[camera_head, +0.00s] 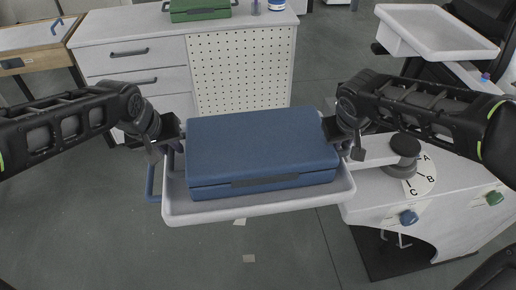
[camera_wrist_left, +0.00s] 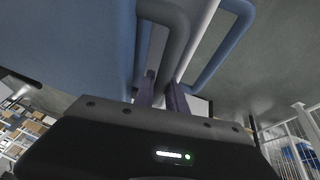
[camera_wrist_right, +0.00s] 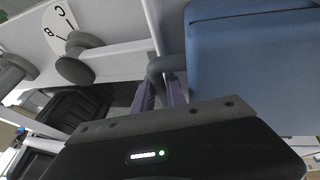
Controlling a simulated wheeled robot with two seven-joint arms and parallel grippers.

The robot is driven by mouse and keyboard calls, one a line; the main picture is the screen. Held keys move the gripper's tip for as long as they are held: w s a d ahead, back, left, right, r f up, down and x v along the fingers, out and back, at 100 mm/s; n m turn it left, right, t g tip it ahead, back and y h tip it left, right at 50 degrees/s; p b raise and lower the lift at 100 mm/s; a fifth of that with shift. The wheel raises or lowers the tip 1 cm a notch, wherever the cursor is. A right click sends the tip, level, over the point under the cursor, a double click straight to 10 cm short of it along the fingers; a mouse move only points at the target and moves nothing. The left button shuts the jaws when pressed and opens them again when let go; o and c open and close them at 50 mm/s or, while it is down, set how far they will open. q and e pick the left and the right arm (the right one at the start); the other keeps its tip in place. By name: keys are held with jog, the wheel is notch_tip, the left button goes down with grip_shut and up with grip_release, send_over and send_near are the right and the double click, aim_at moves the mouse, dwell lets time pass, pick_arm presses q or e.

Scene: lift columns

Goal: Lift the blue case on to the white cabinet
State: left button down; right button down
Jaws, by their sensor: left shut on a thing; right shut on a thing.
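The blue case (camera_head: 262,145) is level in the head view, within the outline of a pale tray (camera_head: 260,210). I cannot tell whether it rests on the tray or is just above it. My left gripper (camera_head: 178,146) is at the case's left end, shut on a grey side handle (camera_wrist_left: 168,45). My right gripper (camera_head: 340,147) is at the right end, shut on the other grey handle (camera_wrist_right: 160,68). The case (camera_wrist_right: 250,70) fills the right of the right wrist view. The white cabinet (camera_head: 130,65), with drawers and a perforated door, stands behind the case.
A green case (camera_head: 200,10) and a blue-and-white jar (camera_head: 277,5) stand on the cabinet top, at its far edge. The top's nearer part is clear. A blue bar handle (camera_head: 152,182) is at the tray's left. A white unit with a lettered dial (camera_head: 420,180) is at right.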

pick_arm(q)
jog(key=shift+w+r, duration=0.2)
jog(key=shift+r, duration=0.1)
pick_arm(e)
jog(key=shift+w+r, duration=0.2)
jog(key=shift+r, duration=0.05)
